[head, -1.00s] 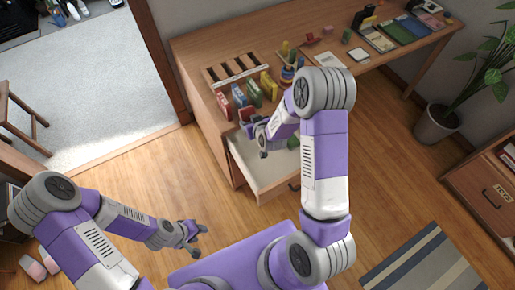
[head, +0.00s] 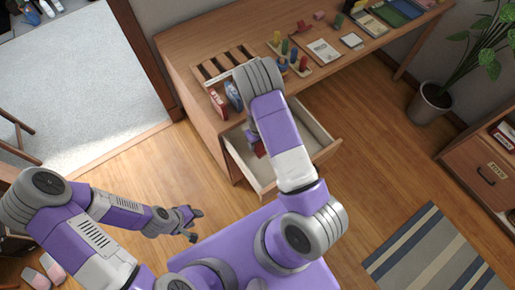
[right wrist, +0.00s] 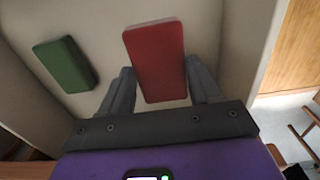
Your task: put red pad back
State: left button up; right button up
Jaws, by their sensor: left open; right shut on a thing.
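The red pad (right wrist: 155,55) is between the two fingers of my right gripper (right wrist: 160,85) in the right wrist view, and the gripper is shut on it. A bit of red (head: 257,149) shows low beside my right arm in the head view, inside the open drawer (head: 322,152). My right arm hides most of the gripper there. A green pad (right wrist: 66,65) lies left of the red pad in the right wrist view, against the pale drawer interior. My left gripper (head: 196,225) is open and empty above the floor, left of the drawer.
The wooden desk (head: 190,50) stands above the drawer. On it are a slotted wooden rack (head: 229,66), books, and colored blocks, partly behind my right arm. A striped rug (head: 425,255) lies at right, near a cabinet (head: 485,170).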

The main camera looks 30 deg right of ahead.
aim_at(258, 148)
notch_tip(258, 148, down, 6)
jog(key=shift+r+b, duration=0.2)
jog(key=shift+b, duration=0.4)
jog(key=shift+r, duration=0.1)
jog(key=o, duration=0.9)
jog(key=shift+o, duration=0.2)
notch_tip(258, 148, up, 12)
jog(key=p, duration=0.3)
